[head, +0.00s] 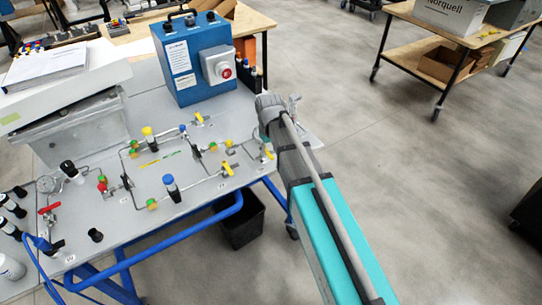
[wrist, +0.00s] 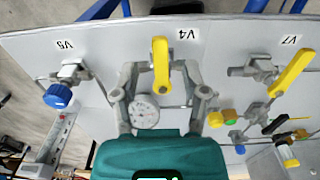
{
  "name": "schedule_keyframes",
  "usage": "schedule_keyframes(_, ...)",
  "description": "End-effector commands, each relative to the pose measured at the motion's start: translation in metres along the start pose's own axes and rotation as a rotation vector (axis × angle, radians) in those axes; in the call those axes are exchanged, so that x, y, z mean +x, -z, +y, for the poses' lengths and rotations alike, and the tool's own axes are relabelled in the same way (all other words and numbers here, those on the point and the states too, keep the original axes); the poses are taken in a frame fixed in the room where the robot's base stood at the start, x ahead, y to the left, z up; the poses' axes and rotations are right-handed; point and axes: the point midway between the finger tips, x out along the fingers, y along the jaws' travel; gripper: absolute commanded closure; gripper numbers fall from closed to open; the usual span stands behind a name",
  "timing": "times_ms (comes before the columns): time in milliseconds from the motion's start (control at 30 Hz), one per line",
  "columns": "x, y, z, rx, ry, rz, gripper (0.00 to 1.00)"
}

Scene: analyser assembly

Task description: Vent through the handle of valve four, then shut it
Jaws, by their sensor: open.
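Valve four has a yellow lever handle (wrist: 160,65) in the wrist view, beside the V4 label (wrist: 187,34) on the grey panel (wrist: 222,33). The lever points roughly up and down in that view. My gripper (wrist: 160,88) is open, with one finger on each side of the valve. I cannot tell whether either finger touches the lever. A round gauge (wrist: 145,112) shows between the fingers, just below the lever. In the head view my arm reaches the panel's right edge and its fingers are hard to make out there.
In the wrist view, V5 with a blue knob (wrist: 58,96) is on the left, and V7's yellow lever (wrist: 292,72) is on the right. A blue box with a red knob (head: 228,73) stands at the panel's back. A black bin (head: 243,224) is under the panel's edge.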

Motion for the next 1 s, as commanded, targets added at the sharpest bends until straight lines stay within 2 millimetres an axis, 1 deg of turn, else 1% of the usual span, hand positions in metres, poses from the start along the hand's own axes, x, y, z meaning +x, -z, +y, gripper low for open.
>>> schedule_keyframes(33,0.0059,0.0000,0.0001,0.000,0.000,0.000,0.43)
schedule_keyframes(200,0.0111,0.0000,0.0001,0.000,0.000,0.000,0.43)
schedule_keyframes(633,0.0120,-0.0001,0.0003,0.001,0.000,0.000,0.43)
schedule_keyframes(933,0.0120,-0.0001,0.0005,0.001,0.000,0.000,0.99)
schedule_keyframes(1000,0.0120,-0.0002,0.0006,0.001,0.000,0.000,1.00)
